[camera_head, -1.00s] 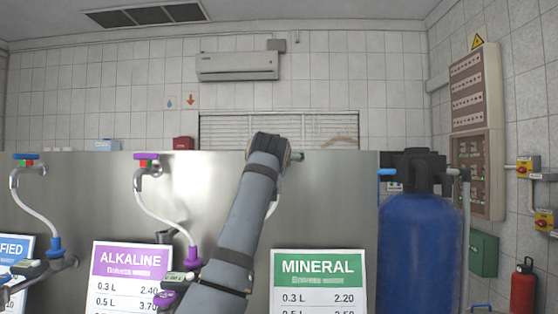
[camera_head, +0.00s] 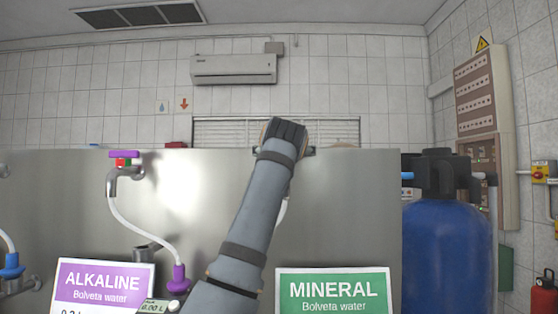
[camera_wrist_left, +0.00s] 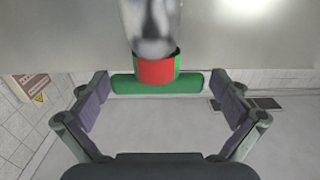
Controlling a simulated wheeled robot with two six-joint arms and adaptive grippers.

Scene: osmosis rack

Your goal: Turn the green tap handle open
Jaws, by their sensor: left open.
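The green tap handle (camera_wrist_left: 158,84) is a bar with a red collar (camera_wrist_left: 157,69) at its middle, on a shiny metal tap body (camera_wrist_left: 152,22) in the left wrist view. My left gripper (camera_wrist_left: 162,96) is open, with one finger beyond each end of the bar and a small gap on both sides. In the head view my left gripper (camera_head: 284,137) is at the top of the steel panel above the MINERAL sign (camera_head: 333,290), and my arm hides the green handle there. My right gripper is not in view.
A purple-handled tap (camera_head: 125,165) with a white hose stands to the left on the steel panel (camera_head: 60,200), above the ALKALINE sign (camera_head: 105,285). A blue tank (camera_head: 447,255) with a black head stands to the right. The panel between arm and tank is bare.

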